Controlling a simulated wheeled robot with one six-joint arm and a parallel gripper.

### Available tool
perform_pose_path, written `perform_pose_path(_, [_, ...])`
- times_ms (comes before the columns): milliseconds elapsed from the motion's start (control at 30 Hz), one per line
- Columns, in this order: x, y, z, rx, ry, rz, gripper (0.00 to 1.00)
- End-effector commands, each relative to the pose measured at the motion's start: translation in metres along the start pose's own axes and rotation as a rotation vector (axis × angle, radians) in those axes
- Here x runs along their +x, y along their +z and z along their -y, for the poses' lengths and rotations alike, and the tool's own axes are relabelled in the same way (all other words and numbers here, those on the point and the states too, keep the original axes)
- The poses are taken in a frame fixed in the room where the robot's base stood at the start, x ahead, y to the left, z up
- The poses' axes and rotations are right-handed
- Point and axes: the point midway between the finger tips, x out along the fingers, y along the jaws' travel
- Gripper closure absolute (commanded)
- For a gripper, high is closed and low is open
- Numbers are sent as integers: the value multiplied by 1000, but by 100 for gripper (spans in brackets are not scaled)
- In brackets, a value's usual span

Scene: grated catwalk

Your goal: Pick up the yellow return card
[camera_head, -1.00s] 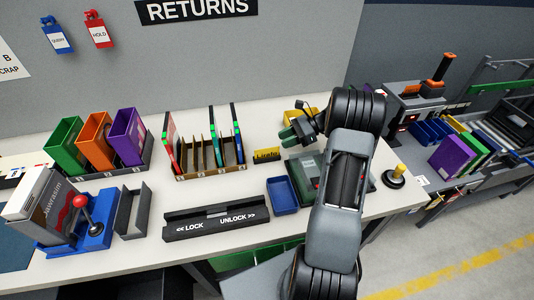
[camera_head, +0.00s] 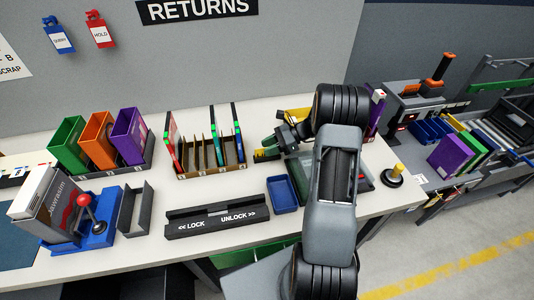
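The yellow return card stood just right of the slotted sorting rack (camera_head: 208,172). It is now almost wholly hidden behind my gripper (camera_head: 266,152), with only a small yellowish patch showing by the fingertips. My gripper reaches down and left to that spot, close to the rack's right end. The fingers are small and dark here, and I cannot tell whether they are open or shut, or whether they touch the card.
A blue tray (camera_head: 282,195) lies in front of my gripper. A black lock/unlock bar (camera_head: 217,218) is at the front edge. Green, orange and purple bins (camera_head: 97,141) stand left. A yellow-topped knob (camera_head: 397,171) is right.

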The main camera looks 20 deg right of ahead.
Motion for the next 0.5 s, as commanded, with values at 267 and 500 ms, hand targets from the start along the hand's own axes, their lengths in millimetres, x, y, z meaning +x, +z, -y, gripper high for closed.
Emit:
perform_pose_path(267, [0, 0, 0, 0, 0, 0, 93])
perform_pose_path(500, [0, 0, 0, 0, 0, 0, 100])
